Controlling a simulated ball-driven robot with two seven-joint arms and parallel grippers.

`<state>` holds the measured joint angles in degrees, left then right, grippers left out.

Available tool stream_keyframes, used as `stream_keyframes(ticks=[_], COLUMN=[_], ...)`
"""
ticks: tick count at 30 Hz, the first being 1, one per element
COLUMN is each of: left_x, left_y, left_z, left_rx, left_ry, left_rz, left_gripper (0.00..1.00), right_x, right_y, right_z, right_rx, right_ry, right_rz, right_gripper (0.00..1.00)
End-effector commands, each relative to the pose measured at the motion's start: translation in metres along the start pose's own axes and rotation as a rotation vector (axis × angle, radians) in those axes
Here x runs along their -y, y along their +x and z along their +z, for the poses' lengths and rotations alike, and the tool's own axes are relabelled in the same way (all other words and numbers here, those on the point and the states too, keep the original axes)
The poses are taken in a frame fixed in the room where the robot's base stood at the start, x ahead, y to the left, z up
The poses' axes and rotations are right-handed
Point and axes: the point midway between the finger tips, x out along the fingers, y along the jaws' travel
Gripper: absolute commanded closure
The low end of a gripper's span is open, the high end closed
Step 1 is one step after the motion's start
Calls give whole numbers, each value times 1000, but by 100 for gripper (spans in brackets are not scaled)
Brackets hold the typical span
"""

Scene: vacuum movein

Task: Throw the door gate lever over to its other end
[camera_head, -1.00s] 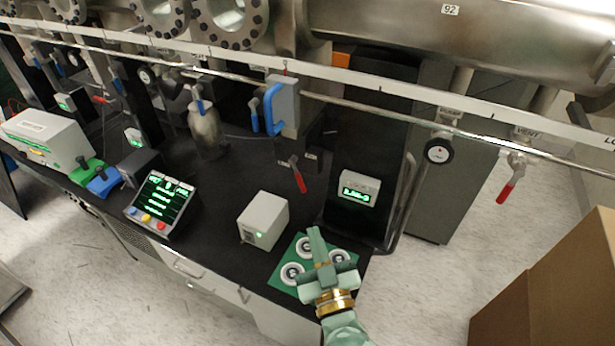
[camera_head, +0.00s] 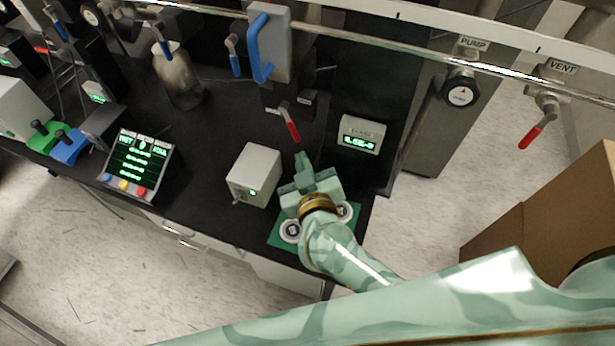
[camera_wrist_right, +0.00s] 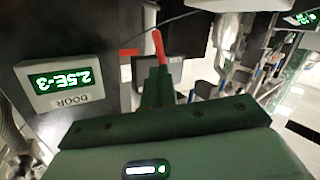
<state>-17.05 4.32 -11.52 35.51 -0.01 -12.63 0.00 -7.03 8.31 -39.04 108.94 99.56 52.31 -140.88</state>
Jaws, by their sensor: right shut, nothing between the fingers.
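A lever with a red grip (camera_head: 291,126) sticks out below the tall grey block with the blue handle (camera_head: 261,50). Its red grip slants down and to the right in the head view. It also shows in the right wrist view (camera_wrist_right: 159,46), just beyond the fingertips. My right gripper (camera_head: 303,164) is shut and empty, just below the grip in the head view. It also shows in the right wrist view (camera_wrist_right: 158,82). Whether the fingertips touch the grip, I cannot tell. A display (camera_head: 360,134), labelled DOOR in the wrist view (camera_wrist_right: 66,79), stands to the right. My left gripper is out of view.
A small grey box (camera_head: 254,174) stands left of my right gripper. A green mat with round pieces (camera_head: 290,232) lies under my right arm. A metal rail (camera_head: 340,34) crosses above. A screen with coloured buttons (camera_head: 135,163) stands left. A cardboard box (camera_head: 545,205) is at right.

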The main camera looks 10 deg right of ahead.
Motion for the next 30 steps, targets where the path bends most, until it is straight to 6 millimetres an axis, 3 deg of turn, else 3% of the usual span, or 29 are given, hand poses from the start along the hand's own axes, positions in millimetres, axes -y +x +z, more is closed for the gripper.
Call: stream_keyframes(ticks=[6, 12, 30], left_x=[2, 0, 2], left_y=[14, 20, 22], left_z=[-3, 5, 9], left_rx=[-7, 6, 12], left_ry=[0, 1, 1], left_rz=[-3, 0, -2], left_gripper=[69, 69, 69], right_x=[0, 0, 1], right_y=[44, 65, 71], right_z=[2, 1, 1], right_rx=[-1, -1, -11], right_ry=[1, 1, 15], right_rz=[2, 0, 0], right_gripper=[100, 100, 100])
